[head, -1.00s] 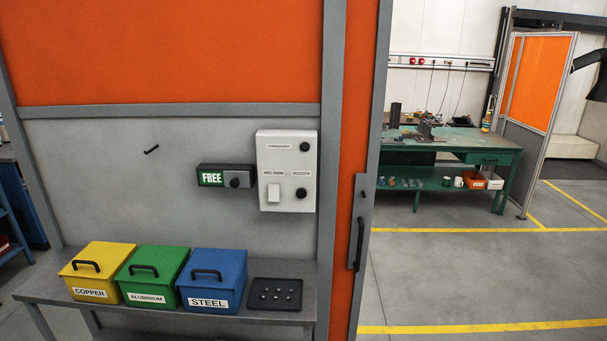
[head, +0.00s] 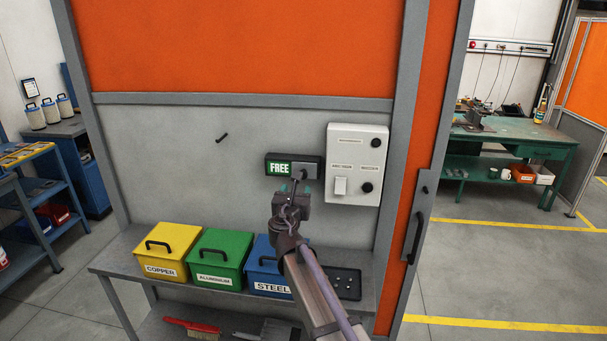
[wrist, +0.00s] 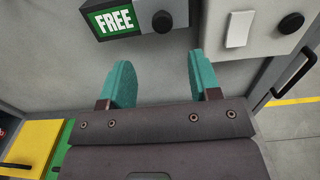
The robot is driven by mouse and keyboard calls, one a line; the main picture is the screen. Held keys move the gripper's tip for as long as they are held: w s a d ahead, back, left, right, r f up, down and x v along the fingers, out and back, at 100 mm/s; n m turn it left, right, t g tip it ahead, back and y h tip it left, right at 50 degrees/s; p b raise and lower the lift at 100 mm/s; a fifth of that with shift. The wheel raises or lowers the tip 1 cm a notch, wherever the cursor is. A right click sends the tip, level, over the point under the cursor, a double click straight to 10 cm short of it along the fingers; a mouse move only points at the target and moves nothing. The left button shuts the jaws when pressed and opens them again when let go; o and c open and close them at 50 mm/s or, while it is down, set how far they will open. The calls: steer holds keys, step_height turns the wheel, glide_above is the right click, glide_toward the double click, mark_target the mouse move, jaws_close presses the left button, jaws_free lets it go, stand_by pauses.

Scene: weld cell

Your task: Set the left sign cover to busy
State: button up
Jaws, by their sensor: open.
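The sign (head: 293,167) is a dark box on the grey wall panel, left of a white control box. Its left part shows FREE in white on green, and its right part is a dark sliding cover with a round black knob. In the wrist view the sign (wrist: 137,18) is at the top, with its knob (wrist: 162,22) at the cover. My gripper (head: 294,187) is just below the sign in the head view. In the wrist view its teal fingers (wrist: 160,75) are apart with nothing between them, and the knob lies ahead of the gap.
The white control box (head: 357,140) with a switch and black knobs is close on the right. Yellow (head: 172,243), green (head: 226,250) and blue (head: 262,257) lidded bins and a dark tray (head: 348,284) stand on the bench below. A small hook (head: 222,137) projects from the wall.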

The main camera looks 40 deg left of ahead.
steer(key=x, duration=1.1)
steer(key=shift+w+d, duration=0.1)
steer(key=shift+c, duration=0.3)
jaws_close()
